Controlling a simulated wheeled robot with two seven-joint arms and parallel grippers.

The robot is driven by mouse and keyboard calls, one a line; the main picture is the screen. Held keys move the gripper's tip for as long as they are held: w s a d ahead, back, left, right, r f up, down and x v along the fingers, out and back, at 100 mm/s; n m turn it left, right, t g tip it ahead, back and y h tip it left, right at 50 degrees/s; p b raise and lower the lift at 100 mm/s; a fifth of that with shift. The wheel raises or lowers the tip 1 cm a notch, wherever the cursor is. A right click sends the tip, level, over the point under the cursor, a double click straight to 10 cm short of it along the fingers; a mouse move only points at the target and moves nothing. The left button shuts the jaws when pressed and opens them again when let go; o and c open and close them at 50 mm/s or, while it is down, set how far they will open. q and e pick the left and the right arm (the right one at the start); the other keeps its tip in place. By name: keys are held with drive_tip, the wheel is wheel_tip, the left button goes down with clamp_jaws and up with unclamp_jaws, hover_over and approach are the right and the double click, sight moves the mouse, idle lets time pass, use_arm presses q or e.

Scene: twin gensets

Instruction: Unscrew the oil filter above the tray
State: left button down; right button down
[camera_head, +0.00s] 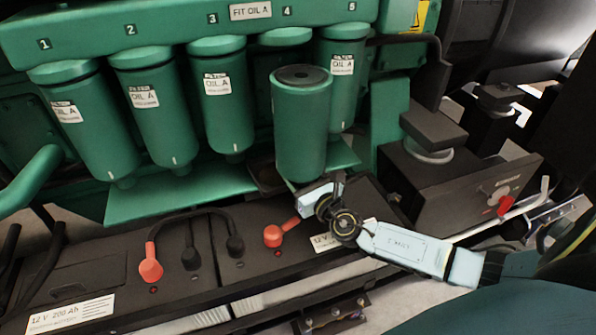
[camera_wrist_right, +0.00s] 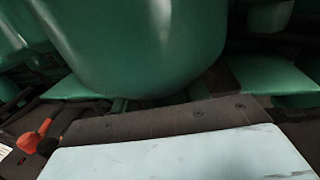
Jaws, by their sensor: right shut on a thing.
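A green oil filter (camera_head: 301,130) stands upright in front of mount 4, with its dark top face and centre hole showing. It is off the mount and lower than it. My right gripper (camera_head: 318,192) is shut on this filter near its lower end; the fingertips are partly hidden. In the right wrist view the filter (camera_wrist_right: 140,40) fills the upper middle, above the pale gripper body (camera_wrist_right: 180,155). The green tray (camera_head: 180,197) runs under the row of filters, and the held filter covers part of it. My left gripper is not in view.
Filters 1 (camera_head: 95,125), 2 (camera_head: 158,115), 3 (camera_head: 224,105) and 5 (camera_head: 342,75) hang from the green header (camera_head: 160,25). Batteries with red terminal caps (camera_head: 150,262) lie in front, below the tray. A dark box (camera_head: 455,185) with a red switch stands at right.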

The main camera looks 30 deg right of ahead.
drive_tip(key=shift+s+a+r, duration=0.15)
drive_tip(key=shift+s+r, duration=0.1)
drive_tip(key=shift+s, duration=0.55)
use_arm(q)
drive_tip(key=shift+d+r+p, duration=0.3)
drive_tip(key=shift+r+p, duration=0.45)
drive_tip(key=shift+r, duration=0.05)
use_arm(e)
drive_tip(key=s+a, duration=0.2)
drive_tip(key=s, duration=0.5)
drive_tip(key=shift+s, duration=0.35)
